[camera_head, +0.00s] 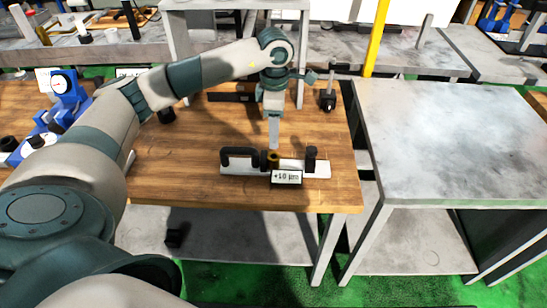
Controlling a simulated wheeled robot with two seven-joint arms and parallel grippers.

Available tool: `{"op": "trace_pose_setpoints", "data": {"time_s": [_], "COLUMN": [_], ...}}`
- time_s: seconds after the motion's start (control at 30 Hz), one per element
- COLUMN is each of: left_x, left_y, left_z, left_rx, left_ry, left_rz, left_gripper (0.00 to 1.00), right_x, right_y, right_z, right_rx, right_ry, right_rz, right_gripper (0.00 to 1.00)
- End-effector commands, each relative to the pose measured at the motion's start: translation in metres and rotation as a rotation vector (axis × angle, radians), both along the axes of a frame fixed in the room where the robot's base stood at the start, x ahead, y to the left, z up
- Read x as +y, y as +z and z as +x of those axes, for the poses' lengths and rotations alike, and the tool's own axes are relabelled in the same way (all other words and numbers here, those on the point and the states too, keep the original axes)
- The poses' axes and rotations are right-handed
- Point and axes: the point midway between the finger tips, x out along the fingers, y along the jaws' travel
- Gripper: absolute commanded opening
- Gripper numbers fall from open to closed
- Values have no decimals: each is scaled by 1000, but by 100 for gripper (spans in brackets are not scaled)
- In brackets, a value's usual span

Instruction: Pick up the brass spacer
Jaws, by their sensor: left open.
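The brass spacer (273,159) is a small brass-coloured ring near the middle of a pale plate on the wooden table. A small label reading "+10 µm" (287,177) stands just in front of it. My left gripper (273,147) points down directly above the spacer. It is open, and its fingers overlap in this view, so the gap between them is hard to see. I cannot tell whether the fingertips touch the spacer. My right gripper is not in view.
The pale plate (312,170) also carries a black handle-shaped piece (238,157) on the left and a black knob (311,154) on the right. A blue device (68,88) stands at the table's left. A bare grey table (450,140) is on the right.

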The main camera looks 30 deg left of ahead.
Motion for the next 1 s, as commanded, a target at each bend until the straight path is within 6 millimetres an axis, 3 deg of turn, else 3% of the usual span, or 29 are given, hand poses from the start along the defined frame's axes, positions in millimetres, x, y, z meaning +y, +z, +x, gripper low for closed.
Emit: {"op": "trace_pose_setpoints", "data": {"time_s": [0.23,0.67,1.0], "left_x": [-1,0,0], "left_y": [-29,-34,-58], "left_z": [0,0,-8], "left_rx": [0,-1,3], "left_ry": [-1,-1,0], "left_rz": [-1,-1,-1], "left_gripper": [46,46,46], "right_x": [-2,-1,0], "right_y": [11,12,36], "right_z": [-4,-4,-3], "right_rx": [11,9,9], "right_ry": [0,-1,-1], "right_rz": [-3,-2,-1], "right_gripper": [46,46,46]}}
